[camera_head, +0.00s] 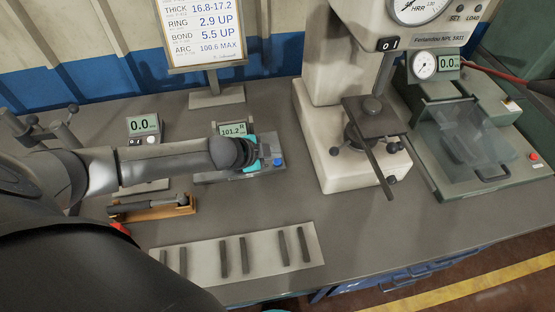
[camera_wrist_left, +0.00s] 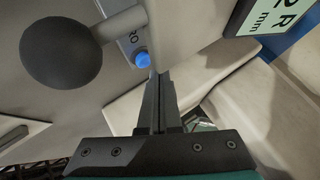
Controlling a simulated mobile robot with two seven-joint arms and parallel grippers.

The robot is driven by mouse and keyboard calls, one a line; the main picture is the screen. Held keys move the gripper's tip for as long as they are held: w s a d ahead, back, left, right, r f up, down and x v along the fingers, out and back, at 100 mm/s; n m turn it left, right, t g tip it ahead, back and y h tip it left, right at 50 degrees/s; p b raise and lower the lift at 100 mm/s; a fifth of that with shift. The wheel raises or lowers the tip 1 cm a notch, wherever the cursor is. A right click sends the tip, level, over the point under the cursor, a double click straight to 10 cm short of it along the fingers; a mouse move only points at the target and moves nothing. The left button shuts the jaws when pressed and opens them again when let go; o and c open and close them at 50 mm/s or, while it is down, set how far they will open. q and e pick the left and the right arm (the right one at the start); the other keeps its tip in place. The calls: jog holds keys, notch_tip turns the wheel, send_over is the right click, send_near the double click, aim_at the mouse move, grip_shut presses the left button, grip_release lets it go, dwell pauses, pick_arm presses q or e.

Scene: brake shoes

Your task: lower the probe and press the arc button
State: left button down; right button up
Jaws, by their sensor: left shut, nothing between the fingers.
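The arc gauge (camera_head: 240,174) is a grey plate with a small display (camera_head: 232,130) reading 101.2 R. Its blue button (camera_head: 278,161) sits at the right end; the button (camera_wrist_left: 142,60) also shows in the left wrist view. My left gripper (camera_head: 266,158) is at the gauge, just left of the button in the head view. In the wrist view its shut, empty fingers (camera_wrist_left: 158,82) end close to the button; I cannot tell if they touch it. A dark ball knob on a grey rod (camera_wrist_left: 62,52) is nearby. The probe itself is hidden in the head view by my arm.
A strip with several dark bars (camera_head: 203,258) lies at the front. A wooden holder (camera_head: 152,208) and another gauge display (camera_head: 143,124) are left. A sign (camera_head: 203,35) stands behind. A hardness tester (camera_head: 318,130) and a machine with a clear cover (camera_head: 465,130) stand right.

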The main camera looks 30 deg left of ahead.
pick_arm(q)
jog(key=shift+f, duration=0.1)
dwell(0.5)
jog(key=shift+f, duration=0.3)
jog(key=shift+f+b, duration=0.4)
jog(key=shift+f, duration=0.1)
dwell(0.5)
jog(key=shift+r, duration=0.1)
jog(key=shift+r+p, duration=0.8)
jog(key=shift+p, duration=0.25)
notch_tip(320, 180, up, 5)
jog(key=p, duration=0.5)
